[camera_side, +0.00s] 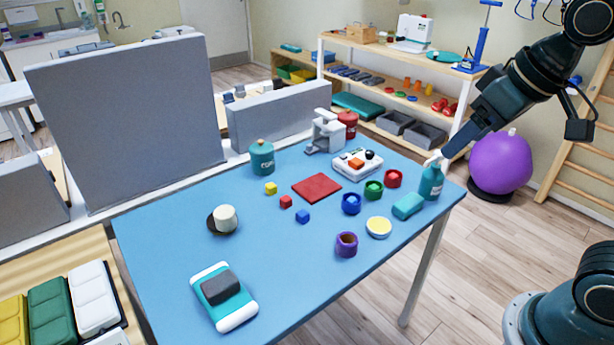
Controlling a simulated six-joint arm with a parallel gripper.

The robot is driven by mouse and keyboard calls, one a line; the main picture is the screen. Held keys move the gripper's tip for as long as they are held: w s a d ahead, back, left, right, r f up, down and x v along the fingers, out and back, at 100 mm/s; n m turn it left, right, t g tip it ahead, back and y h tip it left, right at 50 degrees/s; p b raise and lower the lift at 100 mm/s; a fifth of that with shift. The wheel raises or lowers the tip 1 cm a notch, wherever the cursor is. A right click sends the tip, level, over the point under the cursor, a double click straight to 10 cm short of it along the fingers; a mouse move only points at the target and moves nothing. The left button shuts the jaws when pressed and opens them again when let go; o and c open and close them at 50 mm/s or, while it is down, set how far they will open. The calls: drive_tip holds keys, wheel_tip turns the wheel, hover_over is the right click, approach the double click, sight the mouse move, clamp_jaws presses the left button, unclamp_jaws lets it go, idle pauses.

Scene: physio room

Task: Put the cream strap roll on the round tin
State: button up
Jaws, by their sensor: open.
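A short cream cylinder, which looks like the cream strap roll (226,217), stands at the left of the blue table. A dark brown round piece (213,225) shows under or beside it; I cannot tell if the roll rests on it. A shallow round thing with a pale yellow top and white rim (379,227), perhaps the round tin, sits near the right front edge with nothing on top. I cannot tell for sure which round piece is the tin. My gripper (443,157) is open and empty at the far right, close by the pump of a teal bottle, well away from the cream roll.
On the blue table (160,232), purple (346,245), blue (351,204), green (373,190) and red (393,179) rolls stand near the yellow-topped piece. A teal canister (262,158) stands behind.

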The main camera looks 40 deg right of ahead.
drive_tip(key=s+d+f, duration=0.1)
drive_tip(key=s+f, duration=0.2)
drive_tip(key=s, duration=0.3)
drive_tip(key=shift+s, duration=0.35)
